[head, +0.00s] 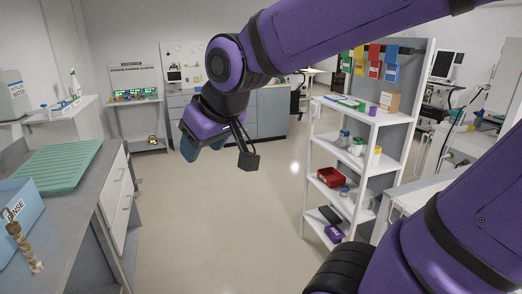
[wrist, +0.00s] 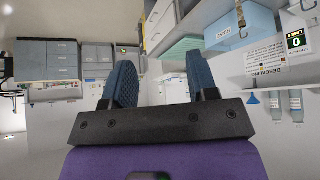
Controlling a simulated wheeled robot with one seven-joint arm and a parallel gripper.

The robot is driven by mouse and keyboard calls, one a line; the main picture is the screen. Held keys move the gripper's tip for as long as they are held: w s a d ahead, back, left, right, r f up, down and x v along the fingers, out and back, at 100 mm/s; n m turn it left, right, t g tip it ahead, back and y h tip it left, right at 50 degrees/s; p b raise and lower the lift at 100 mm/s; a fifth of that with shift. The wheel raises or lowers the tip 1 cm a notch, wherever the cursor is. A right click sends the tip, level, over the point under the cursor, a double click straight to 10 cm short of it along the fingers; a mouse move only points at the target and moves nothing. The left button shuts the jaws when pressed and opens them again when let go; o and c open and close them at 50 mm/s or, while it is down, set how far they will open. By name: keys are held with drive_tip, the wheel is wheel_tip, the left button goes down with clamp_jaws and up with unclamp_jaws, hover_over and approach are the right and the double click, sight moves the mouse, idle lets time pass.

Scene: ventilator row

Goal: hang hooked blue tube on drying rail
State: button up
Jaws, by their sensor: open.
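My gripper (head: 203,146) hangs over open floor in the head view, right of the left-hand counter. In the wrist view its two blue ridged fingers (wrist: 157,82) are wide apart with nothing between them. Two grey-blue tubular items (wrist: 285,105) show below a white ledge at the right of the wrist view, with a small blue piece (wrist: 252,97) beside them. I cannot tell whether any of these is the hooked blue tube. I cannot make out the drying rail for certain.
A white shelf unit (head: 347,132) with coloured tags stands right. The floor (head: 230,220) between is clear.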

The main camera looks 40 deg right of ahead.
drive_tip(key=s+d+m+g+h, duration=0.1)
drive_tip(key=s+d, duration=0.4)
drive_tip(key=s, duration=0.5)
drive_tip(key=shift+s+r+m+g, duration=0.25)
drive_tip(key=shift+r+m+g, duration=0.05)
drive_tip(key=shift+m, duration=0.2)
drive_tip(key=shift+o, duration=0.5)
drive_tip(key=shift+w, duration=0.15)
